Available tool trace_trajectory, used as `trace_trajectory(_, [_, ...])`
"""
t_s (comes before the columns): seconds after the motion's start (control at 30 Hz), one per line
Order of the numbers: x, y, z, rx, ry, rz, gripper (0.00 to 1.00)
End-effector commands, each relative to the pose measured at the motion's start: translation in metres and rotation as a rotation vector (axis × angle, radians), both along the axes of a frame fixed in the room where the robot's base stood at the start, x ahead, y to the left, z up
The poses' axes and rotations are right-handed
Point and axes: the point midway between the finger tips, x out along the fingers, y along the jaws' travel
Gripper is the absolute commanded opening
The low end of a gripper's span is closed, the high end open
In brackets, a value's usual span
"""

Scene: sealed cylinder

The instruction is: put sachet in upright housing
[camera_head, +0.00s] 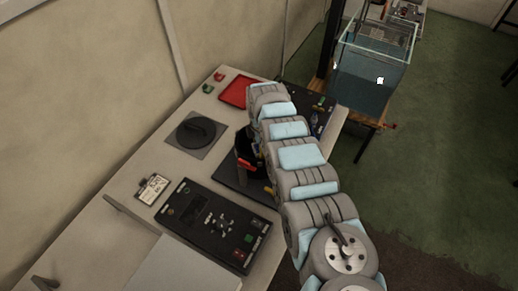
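A dark, roughly upright object (244,158) with red on it stands at the left edge of my arm, above a black board. It may be the housing, but my arm covers part of it and I cannot tell for sure. Small blue and yellow bits show beside it. I cannot make out the sachet. My arm reaches from the bottom right up over the bench, and my gripper is hidden behind it.
On the bench are a red tray (238,91), a round black lid on a grey plate (213,147), a black control panel (203,229) and a labelled card (153,188). A glass water tank (370,77) stands beyond the bench. Green floor lies open at right.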

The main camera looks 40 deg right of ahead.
Motion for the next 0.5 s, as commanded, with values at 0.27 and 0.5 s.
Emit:
trace_trajectory(0.27, [0.000,0.000,0.004,0.000,0.000,0.000,0.33])
trace_trajectory(0.5, [0.000,-0.001,0.027,-0.002,0.000,0.000,0.33])
